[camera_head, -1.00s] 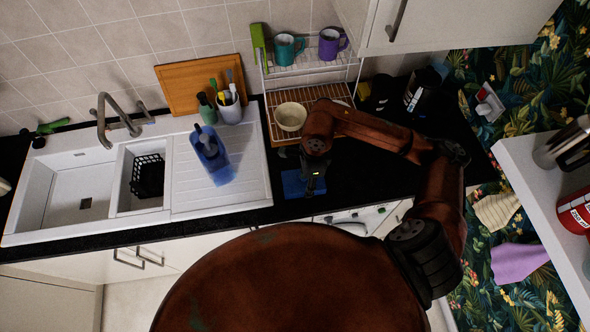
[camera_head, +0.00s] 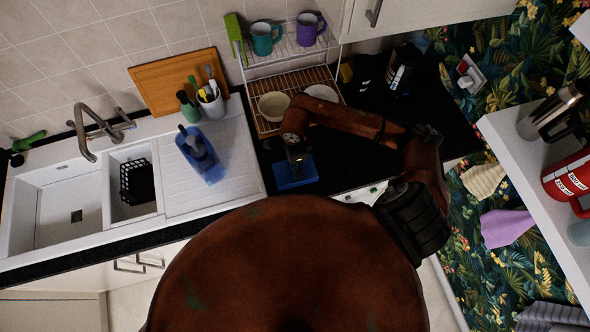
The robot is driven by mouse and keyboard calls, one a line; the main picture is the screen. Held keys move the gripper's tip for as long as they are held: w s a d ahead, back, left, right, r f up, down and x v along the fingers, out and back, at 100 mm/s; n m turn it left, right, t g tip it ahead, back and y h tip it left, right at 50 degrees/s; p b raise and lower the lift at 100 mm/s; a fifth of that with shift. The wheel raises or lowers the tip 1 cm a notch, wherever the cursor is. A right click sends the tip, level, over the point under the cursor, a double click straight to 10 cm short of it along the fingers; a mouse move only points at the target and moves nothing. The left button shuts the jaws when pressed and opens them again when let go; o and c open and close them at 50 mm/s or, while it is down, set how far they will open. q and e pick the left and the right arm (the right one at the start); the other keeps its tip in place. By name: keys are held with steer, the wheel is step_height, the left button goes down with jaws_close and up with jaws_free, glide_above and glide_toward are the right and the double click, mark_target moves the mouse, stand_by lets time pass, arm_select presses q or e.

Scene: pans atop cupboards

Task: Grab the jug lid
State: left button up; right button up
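I cannot make out a jug lid for certain. A flat blue item (camera_head: 297,180) lies on the dark worktop, right of the sink's draining board, and may be the lid. My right arm comes in from the right, and its gripper (camera_head: 296,168) points down at the blue item, covering part of it. The fingers are small and dark, so I cannot tell whether they are open or touch the item. A dark jug or kettle (camera_head: 398,72) stands at the back right of the worktop. My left gripper is out of view.
A wire rack (camera_head: 292,50) with mugs and bowls stands behind my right gripper. A blue caddy (camera_head: 203,157) sits on the white draining board (camera_head: 237,140). A white shelf (camera_head: 530,150) at the right holds a red container (camera_head: 568,178) and a metal pot (camera_head: 550,108).

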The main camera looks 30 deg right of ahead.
steer(key=shift+f, duration=0.2)
steer(key=c, duration=0.8)
jaws_close()
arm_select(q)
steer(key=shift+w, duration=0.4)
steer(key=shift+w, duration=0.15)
